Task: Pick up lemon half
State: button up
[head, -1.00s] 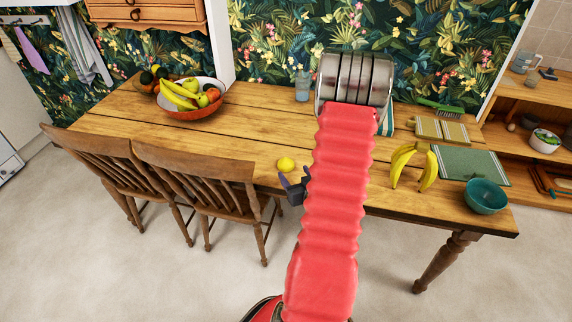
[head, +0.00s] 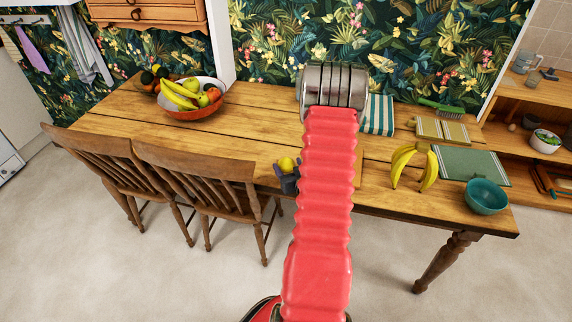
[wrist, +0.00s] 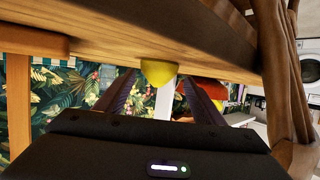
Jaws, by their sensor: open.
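The yellow lemon half (head: 286,163) lies near the front edge of the wooden table (head: 240,130). In the wrist view, which looks upside down, the lemon half (wrist: 157,72) shows against the tabletop, centred between my two dark fingers. My gripper (head: 288,172) is at the table's front edge, just on the near side of the lemon half. Its fingers are apart and empty, one to each side of the lemon in the picture. I cannot tell how far the tips reach around it. My red arm hides part of the table to the right.
Two wooden chairs (head: 200,180) stand at the table's front left. A fruit bowl (head: 192,115) is at the back left. Bananas (head: 402,160), a teal bowl (head: 486,197) and a green board (head: 465,163) are on the right. The tabletop behind the lemon is clear.

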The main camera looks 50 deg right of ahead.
aim_at(288, 164)
jog(key=x, duration=0.4)
jog(key=shift+d, duration=0.2)
dwell(0.3)
jog(key=c, duration=1.1)
